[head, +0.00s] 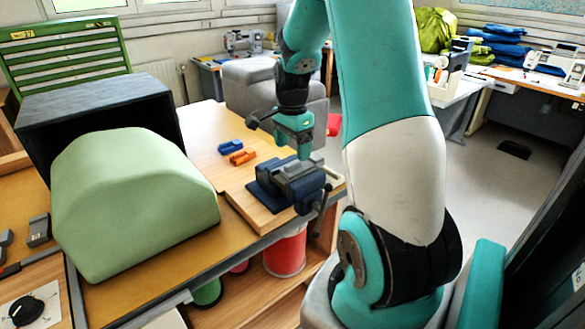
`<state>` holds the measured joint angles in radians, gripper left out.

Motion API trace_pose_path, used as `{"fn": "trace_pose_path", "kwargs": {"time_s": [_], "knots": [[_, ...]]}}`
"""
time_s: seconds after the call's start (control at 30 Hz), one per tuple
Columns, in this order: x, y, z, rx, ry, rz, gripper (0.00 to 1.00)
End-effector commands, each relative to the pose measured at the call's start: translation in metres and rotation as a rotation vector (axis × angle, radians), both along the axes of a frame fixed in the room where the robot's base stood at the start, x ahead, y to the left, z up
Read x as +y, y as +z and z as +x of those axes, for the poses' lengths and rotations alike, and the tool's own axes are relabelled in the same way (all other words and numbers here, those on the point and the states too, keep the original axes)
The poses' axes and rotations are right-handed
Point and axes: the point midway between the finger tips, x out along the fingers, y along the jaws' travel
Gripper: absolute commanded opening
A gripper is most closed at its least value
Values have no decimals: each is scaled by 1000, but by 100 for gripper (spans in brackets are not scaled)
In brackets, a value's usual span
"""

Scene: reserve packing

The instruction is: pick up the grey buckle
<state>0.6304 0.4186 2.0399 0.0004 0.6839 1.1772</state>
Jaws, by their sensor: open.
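A small grey piece (38,230) lies at the far left of the bench, left of the green padded block; it looks like the grey buckle, but it is too small to be sure. My gripper (304,154) points down above the vise (290,182), well to the right of that piece and far from it. The gripper is open, and I see nothing held in it. Its fingertips are small and hard to make out against the vise.
The large green block (135,205) and a black open-fronted box (95,112) stand between my gripper and the grey piece. A blue clip (230,146) and an orange clip (243,157) lie on the bench. A black round dial (25,308) lies front left.

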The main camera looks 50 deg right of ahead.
Motion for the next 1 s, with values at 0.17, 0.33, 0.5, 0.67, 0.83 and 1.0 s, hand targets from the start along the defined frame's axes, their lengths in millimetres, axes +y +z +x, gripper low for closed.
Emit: {"fn": "trace_pose_path", "kwargs": {"time_s": [0.17,0.33,0.5,0.67,0.83,1.0], "knots": [[0,-11,-1,3,0,3,79],[-1,-36,-1,4,1,4,79],[-2,-54,-1,1,1,1,79],[-2,-56,0,-1,1,0,79],[-2,-56,0,-1,1,0,56],[-2,-56,0,-1,1,0,24]]}}
